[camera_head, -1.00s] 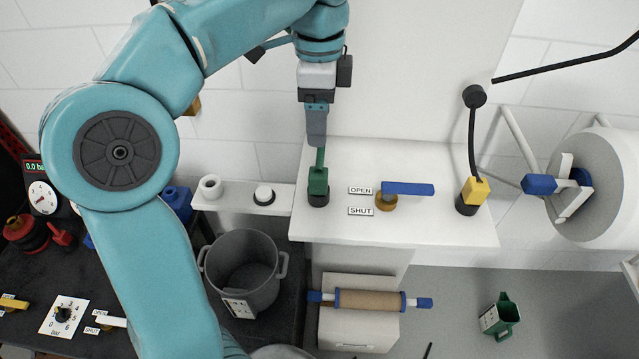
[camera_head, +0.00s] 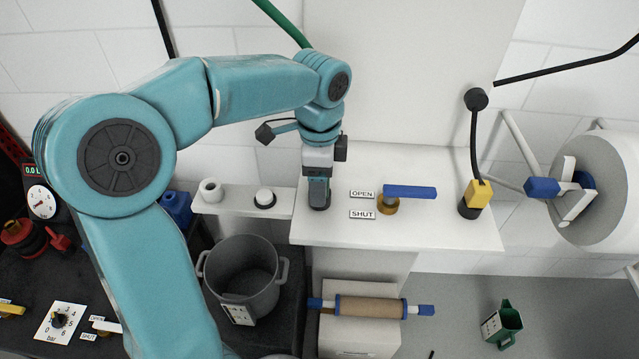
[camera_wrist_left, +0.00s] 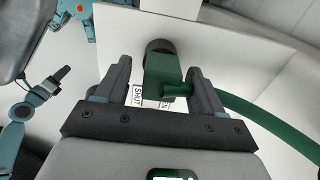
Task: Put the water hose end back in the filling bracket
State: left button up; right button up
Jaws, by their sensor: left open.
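The green water hose end (camera_wrist_left: 162,80) shows in the left wrist view between the two spread fingers of my left gripper (camera_wrist_left: 160,85). The green hose (camera_wrist_left: 262,118) runs from it to the right. Beyond the hose end is the round black bracket (camera_wrist_left: 160,45); I cannot tell how deep the end sits in it. In the head view my left gripper (camera_head: 319,195) points down over the bracket spot on the white counter and hides both. The jaws are open around the hose end. Small teal and dark arm parts show at the wrist view's left; their jaws are unclear.
Right of my left gripper are a blue-handled valve (camera_head: 408,191) with OPEN and SHUT labels and a yellow plug (camera_head: 478,193) in a black socket. A small shelf (camera_head: 240,207) and a grey pot (camera_head: 243,275) are at the left. A paper roll (camera_head: 370,308) hangs below.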

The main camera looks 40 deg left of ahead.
pick_arm(q)
jog(key=shift+w, duration=0.1)
jog(key=c, duration=1.1)
jog(key=shift+r, duration=0.25)
notch_tip(320, 180, up, 20)
jog(key=p, duration=0.3)
jog(key=shift+f, duration=0.2)
